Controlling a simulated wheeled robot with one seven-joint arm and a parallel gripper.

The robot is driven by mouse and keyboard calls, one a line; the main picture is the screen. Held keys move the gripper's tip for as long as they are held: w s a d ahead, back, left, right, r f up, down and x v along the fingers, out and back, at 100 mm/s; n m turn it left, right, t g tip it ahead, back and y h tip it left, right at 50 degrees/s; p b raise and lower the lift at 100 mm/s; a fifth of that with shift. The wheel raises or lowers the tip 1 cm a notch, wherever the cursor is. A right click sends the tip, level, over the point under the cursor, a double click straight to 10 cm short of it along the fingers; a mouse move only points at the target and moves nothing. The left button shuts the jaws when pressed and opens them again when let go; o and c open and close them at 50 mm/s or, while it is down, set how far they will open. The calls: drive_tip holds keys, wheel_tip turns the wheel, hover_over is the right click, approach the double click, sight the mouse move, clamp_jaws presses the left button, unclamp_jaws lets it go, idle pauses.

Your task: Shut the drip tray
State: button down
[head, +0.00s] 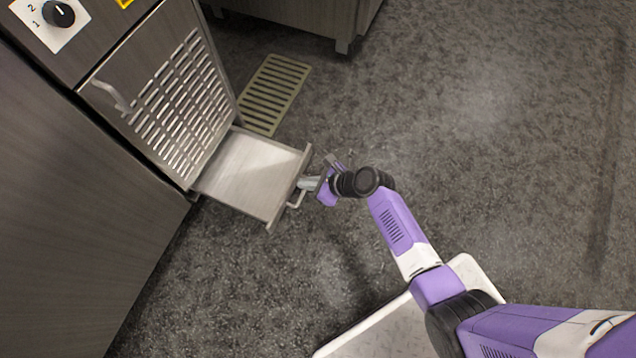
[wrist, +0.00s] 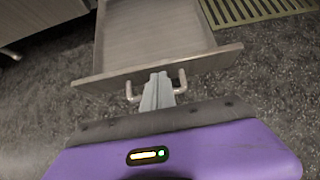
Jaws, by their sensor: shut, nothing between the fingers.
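The drip tray (head: 250,172) is a shallow metal drawer pulled out low from the front of a steel appliance. Its front panel carries a bar handle (head: 297,199). In the wrist view the tray (wrist: 155,35) lies ahead, with its front panel and the handle's two posts (wrist: 182,82) in view. My gripper (head: 306,184) is shut and empty at the tray's front, by the handle. In the wrist view its fingers (wrist: 158,92) sit between the handle posts, against or very near the panel. I cannot tell whether they touch it.
The appliance (head: 170,100) has a slotted door with a handle above the tray and a knob (head: 58,13) at the top. A slotted floor drain (head: 274,92) lies beside the tray. A cabinet (head: 300,15) stands at the back. Floor to the right is clear.

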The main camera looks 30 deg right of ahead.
drive_tip(key=shift+w+a, duration=0.3)
drive_tip(key=shift+w, duration=0.1)
drive_tip(key=shift+w, duration=0.1)
